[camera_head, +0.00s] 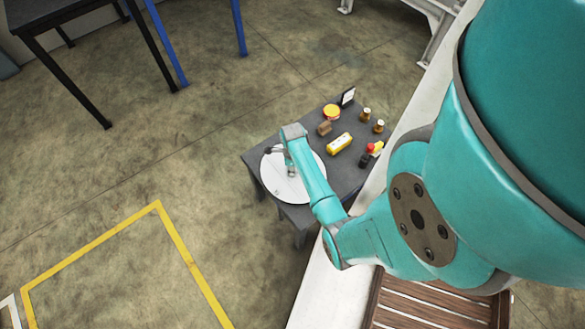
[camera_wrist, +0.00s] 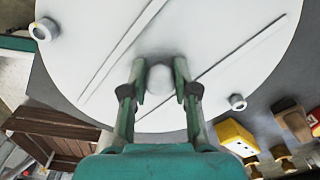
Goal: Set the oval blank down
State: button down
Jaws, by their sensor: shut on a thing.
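The oval blank (camera_head: 270,182) is a large, flat white plate over the left part of a small dark table, its left edge reaching past the table's edge. My gripper (camera_head: 291,171) is at the plate's middle. In the wrist view my gripper (camera_wrist: 158,78) has its two fingers on either side of a round white knob at the middle of the blank (camera_wrist: 205,30). Thin raised strips and two small rings show on the plate's face. I cannot tell whether the blank touches the table or hangs just above it.
The dark table (camera_head: 345,178) holds a yellow box (camera_head: 339,143), a round yellow tin (camera_head: 331,112), a brown block (camera_head: 324,128), two small bottles (camera_head: 366,114), red and yellow items (camera_head: 374,149) and a small sign (camera_head: 347,97) to the right of the blank.

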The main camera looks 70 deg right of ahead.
jog(key=shift+f, duration=0.2)
jog(key=shift+f, duration=0.1)
jog(key=c, duration=0.9)
grip_release()
